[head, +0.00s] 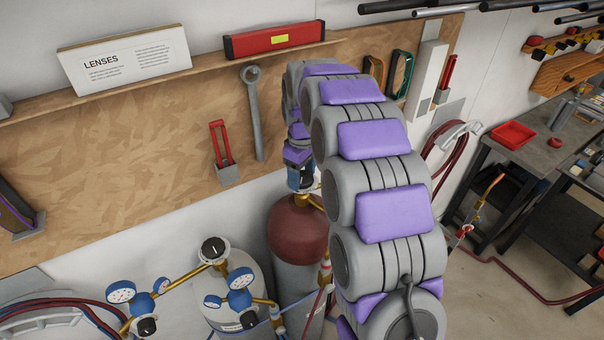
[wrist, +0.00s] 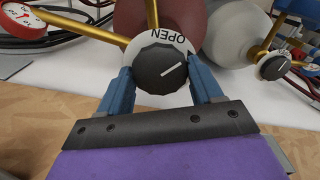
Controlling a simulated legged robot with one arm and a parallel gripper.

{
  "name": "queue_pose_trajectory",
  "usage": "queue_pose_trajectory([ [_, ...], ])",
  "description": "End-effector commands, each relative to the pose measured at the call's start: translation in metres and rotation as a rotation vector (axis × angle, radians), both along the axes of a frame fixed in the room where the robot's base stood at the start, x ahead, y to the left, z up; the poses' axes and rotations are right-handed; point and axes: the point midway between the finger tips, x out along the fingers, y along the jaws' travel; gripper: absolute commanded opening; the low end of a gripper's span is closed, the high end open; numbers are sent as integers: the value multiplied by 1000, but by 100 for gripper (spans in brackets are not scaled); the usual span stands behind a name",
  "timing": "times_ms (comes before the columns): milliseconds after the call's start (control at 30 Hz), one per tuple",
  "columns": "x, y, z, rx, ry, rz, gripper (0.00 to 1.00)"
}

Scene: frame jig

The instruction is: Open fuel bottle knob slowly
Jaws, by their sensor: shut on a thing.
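The fuel bottle has a dark red rounded top (head: 297,228) and a grey body, and it stands below the end of my arm in the head view. Its red top also shows behind the knob in the wrist view (wrist: 182,20). The black ribbed knob (wrist: 160,68) sits on a white disc marked OPEN, with a white pointer line slanting up to the right. My gripper (wrist: 160,80) has its blue fingers on both sides of the knob and is shut on it. In the head view my gripper (head: 300,178) is just above the bottle, and the knob is hidden there.
A pale grey bottle (head: 240,285) with its own black knob (head: 213,248) and blue gauges (head: 121,292) stands left of the fuel bottle. A wooden tool board (head: 110,160) is close behind. Hoses hang at the right, near a workbench with a red tray (head: 513,134).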

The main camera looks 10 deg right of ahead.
Motion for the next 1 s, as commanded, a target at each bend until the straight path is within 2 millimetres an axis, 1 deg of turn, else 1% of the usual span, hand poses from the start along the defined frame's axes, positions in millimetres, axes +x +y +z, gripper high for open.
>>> queue_pose_trajectory([
  [33,2,1,3,2,-11,43,35],
  [300,3,1,3,0,-10,299,35],
  [600,3,1,3,-2,-8,551,35],
  [800,3,0,2,-2,-8,667,35],
  [1000,3,0,2,-3,-7,738,35],
])
